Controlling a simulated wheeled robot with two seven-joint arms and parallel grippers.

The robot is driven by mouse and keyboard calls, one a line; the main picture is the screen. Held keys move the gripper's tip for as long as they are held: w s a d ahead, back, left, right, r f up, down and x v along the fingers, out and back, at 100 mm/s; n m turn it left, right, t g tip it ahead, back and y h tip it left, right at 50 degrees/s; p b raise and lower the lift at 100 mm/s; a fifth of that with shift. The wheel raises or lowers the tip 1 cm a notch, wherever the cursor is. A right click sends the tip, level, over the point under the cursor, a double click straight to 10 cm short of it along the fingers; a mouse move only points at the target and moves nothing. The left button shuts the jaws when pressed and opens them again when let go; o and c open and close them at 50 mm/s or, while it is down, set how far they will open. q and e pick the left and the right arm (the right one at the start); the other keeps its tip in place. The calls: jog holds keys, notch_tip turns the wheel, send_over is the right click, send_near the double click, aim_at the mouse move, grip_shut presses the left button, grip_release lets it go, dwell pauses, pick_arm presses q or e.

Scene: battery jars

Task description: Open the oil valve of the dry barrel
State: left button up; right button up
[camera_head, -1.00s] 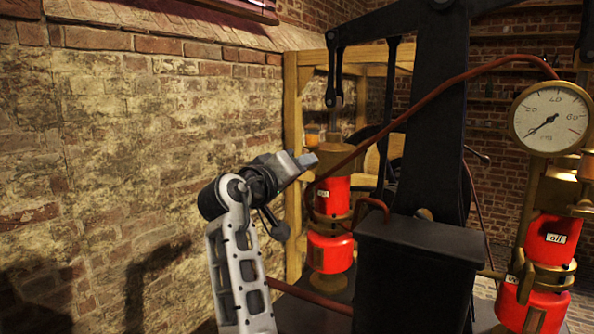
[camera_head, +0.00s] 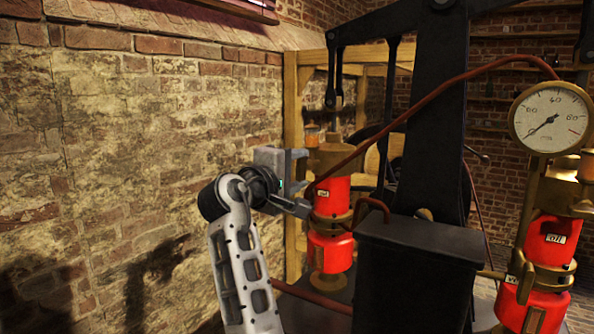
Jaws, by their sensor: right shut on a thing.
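The left red barrel (camera_head: 331,195) stands upright with brass bands and a small white label. My right gripper (camera_head: 303,181) is at this barrel's left side, one finger above the other. It is shut on a small part there, which seems to be the oil valve; the part is mostly hidden by the fingers. The right red barrel (camera_head: 545,240) has a white label reading "oil" and brass fittings. I cannot tell from the view which barrel is dry. My left gripper is not in view.
A black press frame (camera_head: 440,120) and black box (camera_head: 415,270) stand between the barrels. A brown pipe (camera_head: 430,100) arches over to the right side. A pressure gauge (camera_head: 551,118) is above the right barrel. A brick wall (camera_head: 130,150) fills the left.

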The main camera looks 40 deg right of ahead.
jog(key=shift+n, duration=0.4)
jog(key=o, duration=1)
jog(key=shift+a, duration=0.35)
pick_arm(q)
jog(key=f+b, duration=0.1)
jog(key=b, duration=0.1)
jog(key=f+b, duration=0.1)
jog(key=b, duration=0.1)
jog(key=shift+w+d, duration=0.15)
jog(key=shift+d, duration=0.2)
pick_arm(e)
jog(key=v, duration=1.5)
jog(key=shift+s, duration=0.1)
